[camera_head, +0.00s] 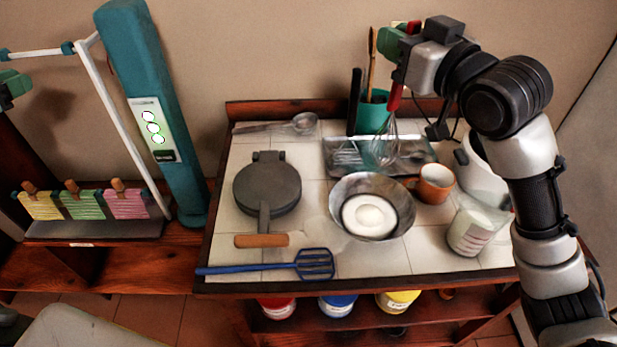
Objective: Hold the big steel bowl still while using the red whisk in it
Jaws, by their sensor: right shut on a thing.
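The big steel bowl (343,223) stands upright on the tiled worktop with white contents in it. No gripper touches it. The red whisk (395,98) hangs wires down from my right gripper (407,50), which is shut on the top of its handle. Its wire head appears over the steel tray, behind and to the right of the bowl, and apart from it. My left gripper (10,88) shows only partly at the left picture edge, far from the bowl; its jaw opening is cut off.
A steel tray (335,171), an orange mug (436,184), a glass jar (468,238) and a white pot (470,160) surround the bowl's back and right. A black iron (266,188) and blue spatula (314,263) lie left. A teal post (150,100) stands beside the worktop.

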